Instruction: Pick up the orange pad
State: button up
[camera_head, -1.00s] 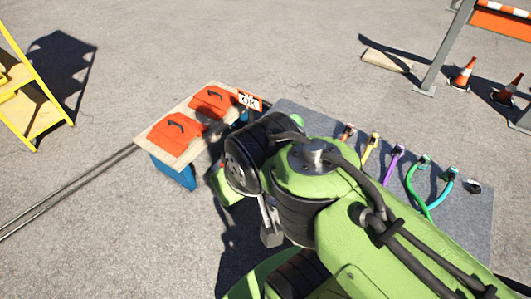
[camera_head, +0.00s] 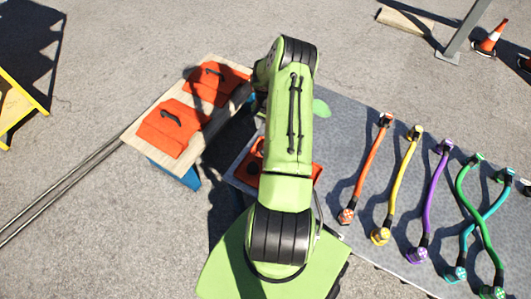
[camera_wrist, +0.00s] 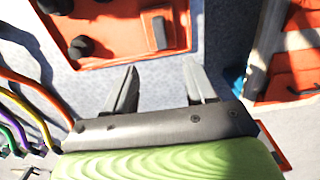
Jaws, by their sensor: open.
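Two orange pads (camera_head: 174,128) (camera_head: 217,82) with black handles lie side by side on a wooden board (camera_head: 135,133) in the head view. I cannot tell which one the task means. Part of orange pad and board also shows at the right edge of the wrist view (camera_wrist: 300,75). My gripper (camera_wrist: 161,70) is open, with nothing between its fingers, over the grey table surface. It is left of the pads in the wrist view and apart from them. In the head view my own arm hides it.
A grey table (camera_head: 335,115) carries several coloured cables (camera_head: 434,195) at right. An orange panel with black knobs (camera_wrist: 115,25) lies just beyond my fingertips, partly hidden by my arm in the head view. Blue supports (camera_head: 178,172) hold up the board. Cones (camera_head: 490,38) stand far off.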

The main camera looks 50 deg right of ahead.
notch_tip(320, 180, down, 14)
jog(key=b, duration=0.4)
jog(key=shift+a, duration=0.1)
jog(key=shift+r, duration=0.1)
grip_shut()
